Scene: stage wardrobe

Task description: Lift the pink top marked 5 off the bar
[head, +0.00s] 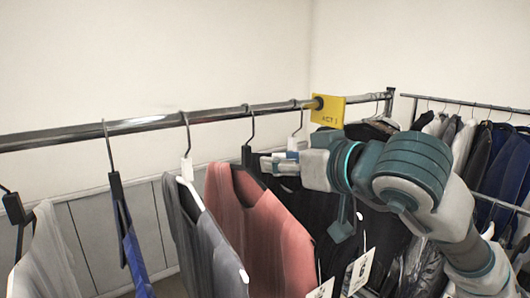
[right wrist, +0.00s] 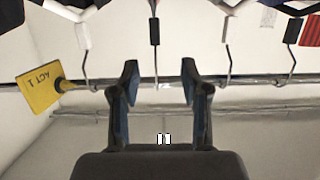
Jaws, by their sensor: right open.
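The pink top (head: 262,232) hangs on the bar (head: 222,115) from a black-necked hanger (head: 247,156), between a grey top and dark garments. No number 5 is readable on it. My right gripper (head: 270,165) reaches in from the right, its fingers close beside that hanger's neck. In the right wrist view, my right gripper (right wrist: 160,84) is open. A black-necked hanger's hook (right wrist: 155,62) lies between its fingers in the picture, with no visible contact. The pink top itself is not clear there. My left gripper is not in view.
A grey top (head: 195,235) on a white-necked hanger is left of the pink top. A blue garment (head: 135,262) and a white one (head: 42,255) hang further left. A yellow ACT 1 tag (head: 327,111) sits on the bar to the right. A second rack (head: 480,107) stands behind.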

